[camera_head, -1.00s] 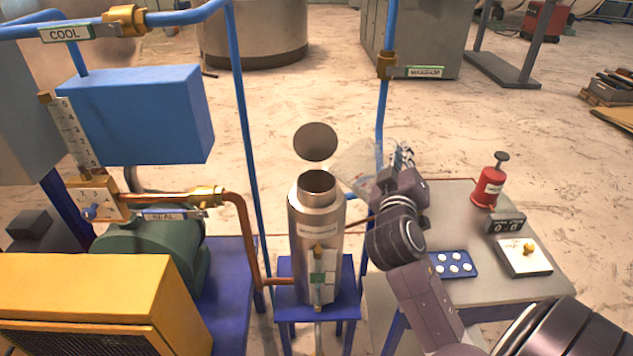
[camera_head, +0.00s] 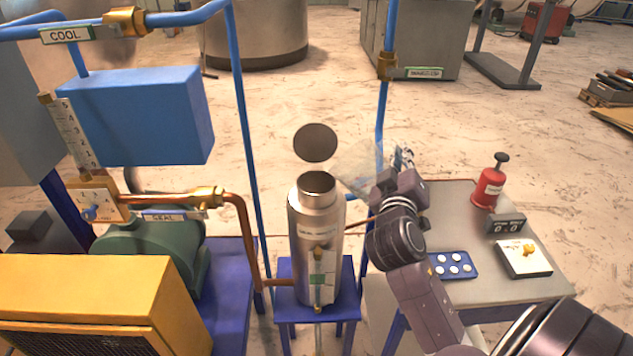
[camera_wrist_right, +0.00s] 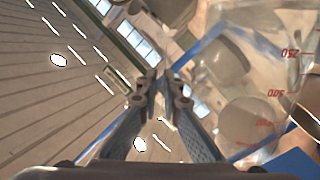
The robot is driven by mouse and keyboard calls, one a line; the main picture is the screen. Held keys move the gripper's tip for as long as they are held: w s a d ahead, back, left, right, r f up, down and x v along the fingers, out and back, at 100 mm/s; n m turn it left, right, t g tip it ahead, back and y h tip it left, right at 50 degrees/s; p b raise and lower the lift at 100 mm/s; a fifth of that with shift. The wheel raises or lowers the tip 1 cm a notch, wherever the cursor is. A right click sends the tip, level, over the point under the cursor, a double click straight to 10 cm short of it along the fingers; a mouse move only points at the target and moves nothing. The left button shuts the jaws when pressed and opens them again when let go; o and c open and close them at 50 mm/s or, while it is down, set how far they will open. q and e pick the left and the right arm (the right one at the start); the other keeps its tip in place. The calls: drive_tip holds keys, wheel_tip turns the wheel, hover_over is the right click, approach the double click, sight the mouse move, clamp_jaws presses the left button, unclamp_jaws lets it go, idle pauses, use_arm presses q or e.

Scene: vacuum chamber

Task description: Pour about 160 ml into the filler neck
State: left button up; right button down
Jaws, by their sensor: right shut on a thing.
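The filler neck (camera_head: 317,184) is the open round mouth on top of a steel cylinder (camera_head: 312,245), with a round lid (camera_head: 315,142) raised behind it. My right gripper (camera_head: 399,160) is shut on a clear beaker (camera_head: 358,166) to the right of the neck. The beaker is tilted toward the neck, its rim close to the mouth's upper right edge. In the right wrist view, my gripper fingers (camera_wrist_right: 163,98) show beside the beaker wall (camera_wrist_right: 285,75) with red graduation marks. I cannot make out the liquid level or a stream. My left gripper is out of view.
The cylinder stands on a blue stand (camera_head: 286,308). A blue pipe (camera_head: 381,125) rises close behind the beaker. A table (camera_head: 455,200) at right holds a red canister (camera_head: 488,187), a small display (camera_head: 506,223), a blue tray (camera_head: 440,270) and a switch box (camera_head: 520,262).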

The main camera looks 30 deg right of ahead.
idle(0.5)
drive_tip(key=shift+s+d+f+b, duration=0.15)
drive_tip(key=shift+f+b, duration=0.3)
drive_tip(key=shift+b, duration=0.15)
drive_tip(key=s+d+f+m+b, duration=0.2)
drive_tip(key=f+m+b, duration=0.2)
drive_tip(key=f+b, duration=0.1)
drive_tip(key=s+d+f+m+b, duration=0.3)
drive_tip(key=f+b, duration=0.3)
drive_tip(key=f, duration=0.2)
drive_tip(key=shift+f+m, duration=0.25)
drive_tip(key=shift+m, duration=0.55)
drive_tip(key=shift+s+a, duration=0.1)
